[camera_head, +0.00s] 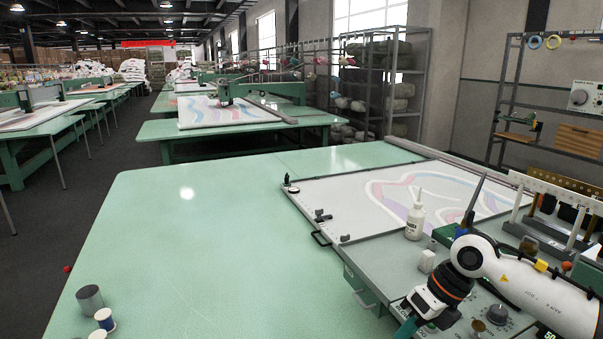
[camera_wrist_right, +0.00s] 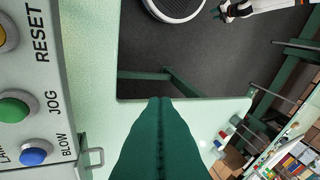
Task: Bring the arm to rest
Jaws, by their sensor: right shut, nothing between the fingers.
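My right arm (camera_head: 540,295) comes in from the right edge in the head view, over the grey control panel. Its gripper (camera_head: 406,328) points down at the bottom edge, its fingers partly cut off by the frame. In the right wrist view the green fingers of the right gripper (camera_wrist_right: 160,101) are shut together with nothing between them. They are in front of the green table edge and the dark floor. A white arm with a dark end (camera_wrist_right: 226,10), seemingly my left one, shows small at the top of the wrist view; its jaws are too small to read.
The control panel (camera_wrist_right: 25,70) with RESET, JOG and BLOW buttons lies left of the fingers. A white bottle (camera_head: 415,218) stands near the arm. Metal cup (camera_head: 90,299) and thread spool (camera_head: 105,319) stand front left. The green table (camera_head: 200,230) is mostly clear.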

